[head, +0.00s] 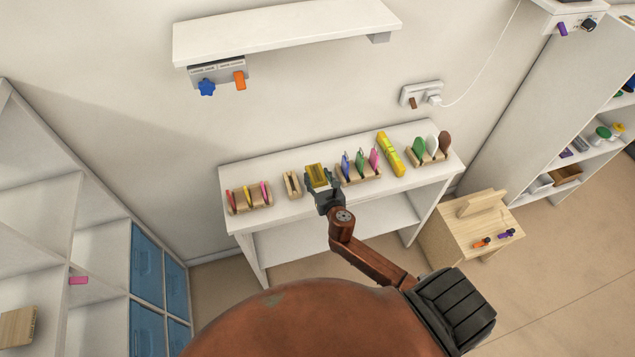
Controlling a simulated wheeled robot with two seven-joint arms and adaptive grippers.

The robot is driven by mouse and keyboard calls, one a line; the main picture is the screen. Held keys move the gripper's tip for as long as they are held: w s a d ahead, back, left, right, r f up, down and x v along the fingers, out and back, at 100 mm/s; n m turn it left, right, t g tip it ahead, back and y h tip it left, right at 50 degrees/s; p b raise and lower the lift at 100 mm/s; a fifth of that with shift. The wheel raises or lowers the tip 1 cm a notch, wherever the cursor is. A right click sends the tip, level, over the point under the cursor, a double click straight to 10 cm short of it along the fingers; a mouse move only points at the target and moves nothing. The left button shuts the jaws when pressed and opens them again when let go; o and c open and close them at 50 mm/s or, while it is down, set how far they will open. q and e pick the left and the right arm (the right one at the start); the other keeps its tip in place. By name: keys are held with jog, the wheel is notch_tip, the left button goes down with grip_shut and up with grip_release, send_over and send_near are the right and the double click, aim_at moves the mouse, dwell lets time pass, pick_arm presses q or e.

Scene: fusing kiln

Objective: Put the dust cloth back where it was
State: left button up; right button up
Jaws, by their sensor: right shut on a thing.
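My right gripper (324,194) is over the white table, between a small empty-looking wooden rack and a rack of coloured pieces. It is shut on a small yellow folded thing (317,175), which looks like the dust cloth. The fingers hide part of it, and I cannot tell whether it touches the tabletop. My left gripper is not in view.
The white table (285,163) carries a small wooden rack (292,185), racks with coloured pieces (249,197) (359,173) (428,151), and a long yellow object (390,154). A white shelf (285,32) hangs above. A wooden stand (466,239) is at right.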

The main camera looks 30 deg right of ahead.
aim_at(318, 181)
jog(key=shift+w+d+f, duration=0.3)
jog(key=shift+w+f, duration=0.1)
jog(key=shift+f, duration=0.15)
jog(key=shift+w+d+f, duration=0.25)
jog(key=shift+w+f, duration=0.1)
jog(key=shift+f, duration=0.2)
jog(key=shift+w+f+b, duration=0.15)
jog(key=shift+f+b, duration=0.75)
jog(key=shift+f, duration=0.8)
jog(key=shift+d, duration=0.1)
jog(key=shift+f, duration=0.1)
jog(key=o, duration=0.9)
jog(key=shift+r, duration=0.25)
jog(key=v, duration=1.2)
jog(key=shift+p, duration=0.45)
